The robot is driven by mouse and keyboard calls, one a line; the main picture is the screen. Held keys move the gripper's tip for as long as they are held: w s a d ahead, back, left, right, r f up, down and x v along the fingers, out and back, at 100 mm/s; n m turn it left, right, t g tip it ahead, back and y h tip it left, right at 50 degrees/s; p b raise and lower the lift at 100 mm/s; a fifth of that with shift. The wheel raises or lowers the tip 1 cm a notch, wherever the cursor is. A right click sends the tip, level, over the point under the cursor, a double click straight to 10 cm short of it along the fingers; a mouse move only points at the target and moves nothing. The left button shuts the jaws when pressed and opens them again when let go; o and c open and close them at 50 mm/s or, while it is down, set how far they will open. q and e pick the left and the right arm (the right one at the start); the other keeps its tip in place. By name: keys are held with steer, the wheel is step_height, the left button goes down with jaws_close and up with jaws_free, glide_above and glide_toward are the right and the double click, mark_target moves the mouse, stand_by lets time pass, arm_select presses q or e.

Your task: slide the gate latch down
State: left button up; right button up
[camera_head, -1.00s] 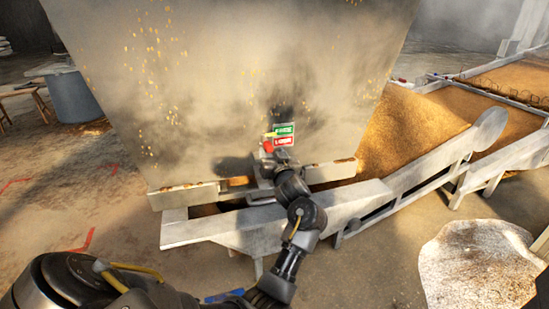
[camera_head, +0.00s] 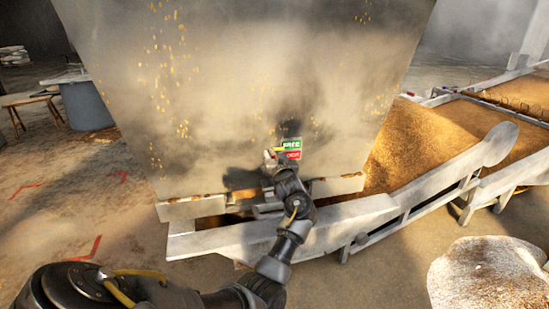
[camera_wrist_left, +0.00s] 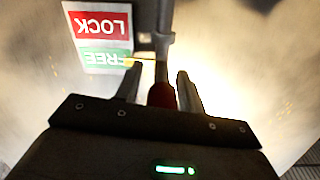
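The gate latch is a metal rod with a red handle (camera_wrist_left: 161,95) and a thin yellow pointer (camera_wrist_left: 140,58). It is on the front of the hopper (camera_head: 230,90), beside a label (camera_head: 291,149) with green FREE above red LOCK. The wrist view shows this label (camera_wrist_left: 98,38) upside down, with the pointer beside the green part. My left gripper (camera_wrist_left: 159,80) has one finger on each side of the red handle, with narrow gaps showing; I cannot tell whether either finger touches. In the head view my left gripper (camera_head: 274,160) largely hides the handle. My right gripper is not in view.
A pale chute frame (camera_head: 340,212) runs below the hopper and to the right. Grain (camera_head: 405,140) lies behind it. A pale sack-like lump (camera_head: 485,275) is at the lower right. A blue-grey bin (camera_head: 88,103) stands at the left. The floor at left is mostly clear.

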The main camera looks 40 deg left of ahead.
arm_select(q)
jaws_close()
steer(key=shift+f+b, duration=1.05)
steer(key=shift+f, duration=0.95)
stand_by(0.3)
steer(key=shift+o, duration=1.6)
jaws_free()
steer(key=b+v, duration=0.1)
steer(key=v, duration=1)
